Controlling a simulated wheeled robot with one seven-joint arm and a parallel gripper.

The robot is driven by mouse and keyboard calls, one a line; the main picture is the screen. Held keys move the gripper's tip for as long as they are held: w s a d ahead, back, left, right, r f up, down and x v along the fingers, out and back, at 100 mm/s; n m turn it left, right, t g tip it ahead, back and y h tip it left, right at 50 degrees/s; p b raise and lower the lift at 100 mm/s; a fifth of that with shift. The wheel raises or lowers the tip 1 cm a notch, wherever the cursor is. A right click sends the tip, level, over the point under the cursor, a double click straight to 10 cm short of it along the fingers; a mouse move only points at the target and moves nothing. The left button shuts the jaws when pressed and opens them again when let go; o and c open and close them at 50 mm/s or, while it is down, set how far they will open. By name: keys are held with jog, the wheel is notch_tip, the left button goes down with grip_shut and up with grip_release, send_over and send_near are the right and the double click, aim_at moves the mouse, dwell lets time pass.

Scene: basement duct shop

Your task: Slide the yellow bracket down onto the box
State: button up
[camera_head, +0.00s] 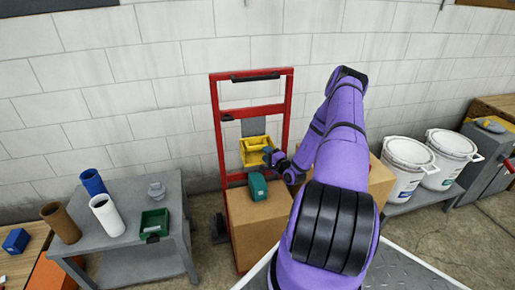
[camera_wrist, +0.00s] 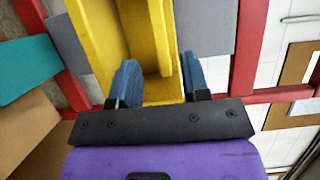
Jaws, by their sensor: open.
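The yellow bracket (camera_head: 250,159) is on the red hand truck's frame, in front of a grey plate (camera_head: 254,126), and above the cardboard box (camera_head: 258,232). It also shows in the wrist view (camera_wrist: 105,35), filling the upper middle. My gripper (camera_head: 269,157) is at the bracket's right side in the head view. In the wrist view my gripper (camera_wrist: 160,84) is open, with its blue fingertips on either side of a yellow part of the bracket. I cannot tell whether either finger touches it. My arm hides part of the box's right side in the head view.
A teal object (camera_head: 258,187) stands on the box, below the bracket. The red hand truck (camera_head: 217,125) stands against the block wall. A grey table (camera_head: 108,240) with tubes and a green bin is at left. White buckets (camera_head: 405,165) stand on a shelf at right.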

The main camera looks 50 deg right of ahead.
aim_at(258, 147)
jog(key=w, duration=0.4)
jog(key=w+d, duration=0.1)
jog(key=w, duration=0.2)
grip_shut()
